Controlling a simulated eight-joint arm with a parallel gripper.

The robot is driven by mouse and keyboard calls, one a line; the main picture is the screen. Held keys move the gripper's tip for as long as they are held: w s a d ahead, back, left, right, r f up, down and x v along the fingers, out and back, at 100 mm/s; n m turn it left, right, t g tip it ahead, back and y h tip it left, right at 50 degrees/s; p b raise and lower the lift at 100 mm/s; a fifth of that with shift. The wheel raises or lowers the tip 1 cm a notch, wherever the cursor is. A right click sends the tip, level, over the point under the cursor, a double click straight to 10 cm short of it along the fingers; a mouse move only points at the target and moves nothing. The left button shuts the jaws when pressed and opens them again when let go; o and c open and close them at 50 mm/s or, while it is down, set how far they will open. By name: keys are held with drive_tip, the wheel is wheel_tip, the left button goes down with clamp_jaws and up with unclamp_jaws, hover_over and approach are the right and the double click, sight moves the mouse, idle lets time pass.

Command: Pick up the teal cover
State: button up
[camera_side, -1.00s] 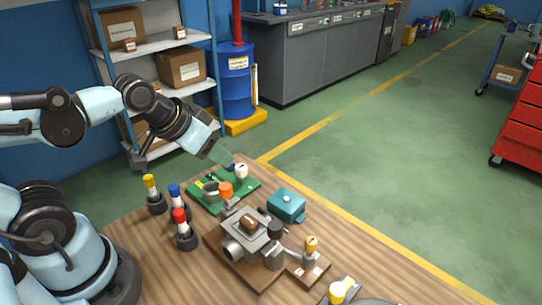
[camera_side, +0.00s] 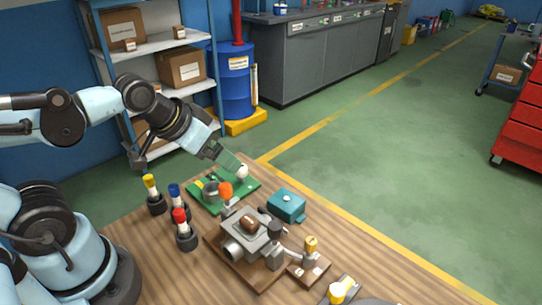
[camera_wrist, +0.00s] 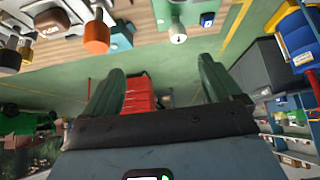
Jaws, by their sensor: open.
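The grey machine (camera_side: 250,233) on its wooden base stands in front of the cover. An orange-topped piece (camera_side: 226,190) and a white knob (camera_side: 242,171) stand on the green board. Red, blue and yellow-topped posts (camera_side: 181,222) stand left. The table right of the cover is bare.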

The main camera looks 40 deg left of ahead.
wheel_tip(320, 180, up, 5)
drive_tip(key=m+g+h, duration=0.4)
drive_tip(key=m+g, duration=0.3)
drive_tip(key=m, duration=1)
hover_over(286, 200)
drive_tip(key=a, duration=0.5)
wheel_tip(286, 200, down, 8)
drive_tip(key=shift+h, duration=0.3)
drive_tip(key=x, duration=1.1)
drive_tip(key=shift+d+f, duration=0.2)
drive_tip(key=shift+d, duration=0.2)
drive_tip(key=shift+c, duration=0.3)
drive_tip(key=c, duration=1)
